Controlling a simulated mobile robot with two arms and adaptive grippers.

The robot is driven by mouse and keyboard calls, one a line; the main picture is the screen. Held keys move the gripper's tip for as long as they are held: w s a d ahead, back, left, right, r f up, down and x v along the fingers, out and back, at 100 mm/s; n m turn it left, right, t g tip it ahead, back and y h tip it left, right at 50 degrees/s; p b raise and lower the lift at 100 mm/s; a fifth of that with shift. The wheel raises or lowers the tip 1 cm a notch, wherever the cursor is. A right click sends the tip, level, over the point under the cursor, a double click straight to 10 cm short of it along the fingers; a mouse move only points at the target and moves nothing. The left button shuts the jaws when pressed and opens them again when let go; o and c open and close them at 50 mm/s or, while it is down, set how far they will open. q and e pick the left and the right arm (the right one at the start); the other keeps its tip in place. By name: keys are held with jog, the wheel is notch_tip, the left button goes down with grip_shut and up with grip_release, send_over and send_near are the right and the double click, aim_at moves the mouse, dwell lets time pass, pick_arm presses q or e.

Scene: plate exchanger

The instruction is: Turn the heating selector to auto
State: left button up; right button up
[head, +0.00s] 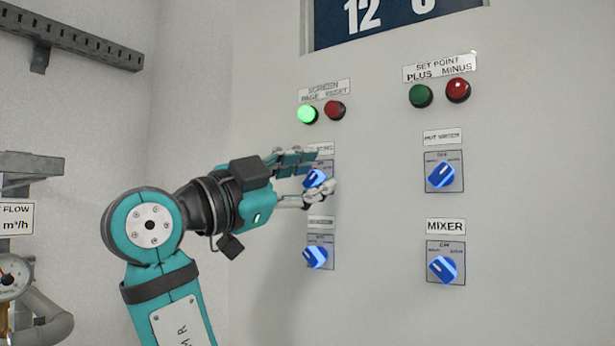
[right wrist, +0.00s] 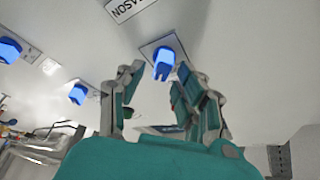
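The heating selector is a blue knob (head: 316,179) on a grey plate in the left column of the cabinet, its label partly covered by my finger. My right gripper (head: 322,171) is open in front of it, one finger above the knob and one below. In the right wrist view the knob (right wrist: 163,62) shows between and just beyond the open fingertips (right wrist: 160,78). I cannot tell whether a finger touches it. The knob's pale pointer appears slanted; the position marks on its plate are too small to read. My left gripper is not in view.
Another blue knob (head: 316,256) sits below, with the hot water knob (head: 441,175) and mixer knob (head: 443,268) to the right. Green (head: 308,114) and red (head: 335,111) buttons are above, under a display (head: 390,20). A gauge (head: 12,275) and pipes are at far left.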

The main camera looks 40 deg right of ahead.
jog(key=shift+f, duration=0.1)
jog(key=v, duration=1.2)
dwell(0.4)
